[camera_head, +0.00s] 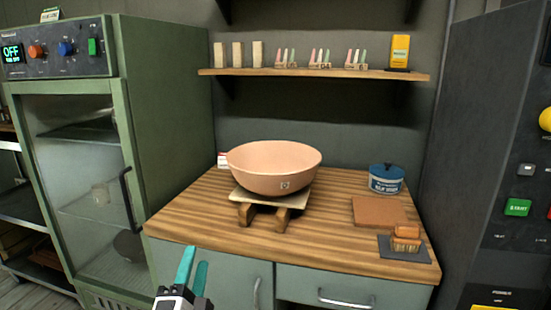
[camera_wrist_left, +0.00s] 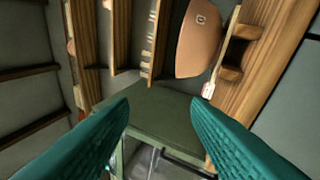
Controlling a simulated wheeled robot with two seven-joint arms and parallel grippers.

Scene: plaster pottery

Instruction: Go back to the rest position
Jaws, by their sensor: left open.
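My left gripper (camera_head: 192,272) is at the bottom of the head view, with teal fingers, in front of the wooden counter. In the left wrist view its two teal fingers (camera_wrist_left: 160,125) are spread wide with nothing between them. A large pink bowl (camera_head: 275,166) sits on a small wooden stand (camera_head: 268,203) on the counter, apart from the gripper. The bowl also shows at the top of the left wrist view (camera_wrist_left: 198,38). A white tag (camera_head: 222,160) is beside the bowl's left rim. My right gripper is in neither view.
The wooden counter (camera_head: 190,212) holds a blue tin (camera_head: 386,178), a terracotta tile (camera_head: 378,211) and a brush (camera_head: 407,233) on a dark mat. A shelf (camera_head: 310,73) with small items hangs above. A green cabinet (camera_head: 165,120) stands left, a dark machine (camera_head: 490,150) right.

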